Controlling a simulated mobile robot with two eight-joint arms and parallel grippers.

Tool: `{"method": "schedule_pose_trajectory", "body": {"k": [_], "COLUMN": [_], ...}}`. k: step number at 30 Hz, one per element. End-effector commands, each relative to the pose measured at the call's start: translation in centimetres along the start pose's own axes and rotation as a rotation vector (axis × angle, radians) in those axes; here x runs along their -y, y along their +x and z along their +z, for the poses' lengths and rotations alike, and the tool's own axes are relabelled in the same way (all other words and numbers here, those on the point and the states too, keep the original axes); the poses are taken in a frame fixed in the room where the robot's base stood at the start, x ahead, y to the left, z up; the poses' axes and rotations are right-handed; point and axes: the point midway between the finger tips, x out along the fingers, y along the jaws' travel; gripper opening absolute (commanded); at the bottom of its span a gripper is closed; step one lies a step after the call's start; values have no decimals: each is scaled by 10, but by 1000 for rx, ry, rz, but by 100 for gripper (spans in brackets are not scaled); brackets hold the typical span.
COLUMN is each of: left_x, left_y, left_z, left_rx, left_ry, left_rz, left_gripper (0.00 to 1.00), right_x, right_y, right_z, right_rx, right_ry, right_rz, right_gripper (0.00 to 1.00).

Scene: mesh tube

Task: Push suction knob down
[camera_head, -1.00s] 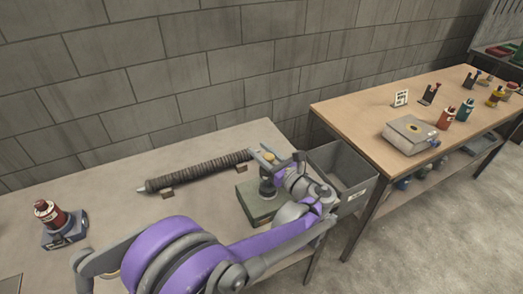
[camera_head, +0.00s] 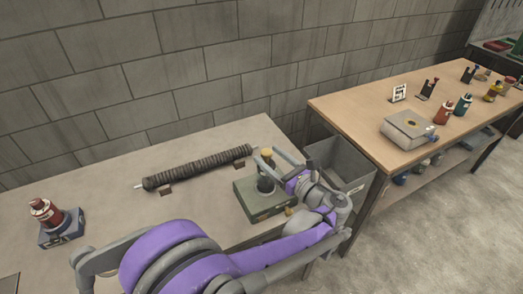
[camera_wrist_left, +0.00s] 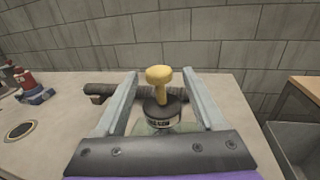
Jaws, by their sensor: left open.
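The suction knob is a yellow round cap on a stem (camera_wrist_left: 159,75), rising from a black cylinder (camera_wrist_left: 160,110) with a label band. The cylinder stands on a green box (camera_head: 258,200) near the right end of the grey table. The arm hides part of the green box. My right gripper is not in view.
A dark ribbed tube (camera_head: 200,167) lies on small supports behind the green box. A red bottle on a blue base (camera_head: 60,229) stands at the left. A grey bin (camera_head: 340,166) adjoins the table's right end. A wooden table (camera_head: 350,112) holds several bottles.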

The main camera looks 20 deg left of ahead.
Motion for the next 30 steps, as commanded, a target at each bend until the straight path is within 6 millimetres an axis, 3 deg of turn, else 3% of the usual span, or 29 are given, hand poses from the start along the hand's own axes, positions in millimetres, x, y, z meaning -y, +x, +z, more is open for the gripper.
{"method": "schedule_pose_trajectory", "body": {"k": [3,10,30], "left_x": [1,0,0], "left_y": [-25,-52,-56], "left_z": [-1,0,0], "left_rx": [-1,-1,-1], "left_ry": [0,0,0], "left_rz": [-4,-1,1], "left_gripper": [72,72,72], "right_x": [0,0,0], "right_y": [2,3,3], "right_z": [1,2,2], "right_rx": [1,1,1], "right_ry": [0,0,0], "right_rz": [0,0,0], "right_gripper": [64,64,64]}}
